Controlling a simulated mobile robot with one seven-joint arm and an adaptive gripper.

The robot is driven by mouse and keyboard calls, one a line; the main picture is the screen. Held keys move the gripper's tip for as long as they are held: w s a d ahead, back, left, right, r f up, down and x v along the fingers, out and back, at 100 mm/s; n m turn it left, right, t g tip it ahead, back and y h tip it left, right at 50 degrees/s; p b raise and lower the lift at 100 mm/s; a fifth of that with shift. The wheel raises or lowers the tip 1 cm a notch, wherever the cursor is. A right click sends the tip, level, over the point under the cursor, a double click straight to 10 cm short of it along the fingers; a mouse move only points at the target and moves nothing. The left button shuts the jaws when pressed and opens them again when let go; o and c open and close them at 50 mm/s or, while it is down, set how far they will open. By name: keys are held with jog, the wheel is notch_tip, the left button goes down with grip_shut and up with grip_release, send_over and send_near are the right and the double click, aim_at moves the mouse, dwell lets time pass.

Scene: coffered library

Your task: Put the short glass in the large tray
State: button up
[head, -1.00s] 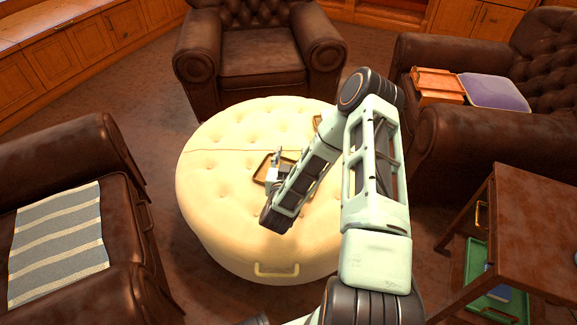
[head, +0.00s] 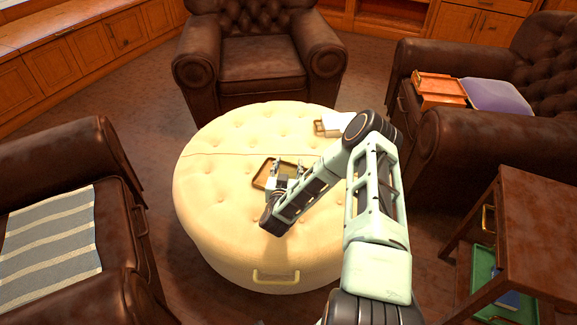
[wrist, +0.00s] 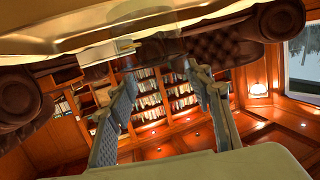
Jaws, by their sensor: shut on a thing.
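A brown, shallow tray (head: 262,174) lies on the round cream ottoman, just left of my gripper and partly hidden by it. A second, partly hidden tray (head: 319,127) is farther back on the ottoman. I cannot tell from its visible part how the two compare in size. My gripper (head: 288,163) is low over the ottoman, at the first tray's right side. In the wrist view, the fingers of my gripper (wrist: 162,72) stand apart, shut on the short glass, which is see-through and hard to make out between them.
The tufted ottoman (head: 215,205) has free room to the left and front. A white item (head: 336,123) is beside the rear tray. Leather armchairs stand around it, and a wooden side table (head: 530,225) is at the right. The wrist view is tilted, with bookshelves behind.

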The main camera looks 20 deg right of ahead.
jog(key=o, duration=1.7)
jog(key=shift+f, duration=0.15)
jog(key=shift+r, duration=0.25)
jog(key=p+v, duration=0.3)
jog(key=v, duration=0.9)
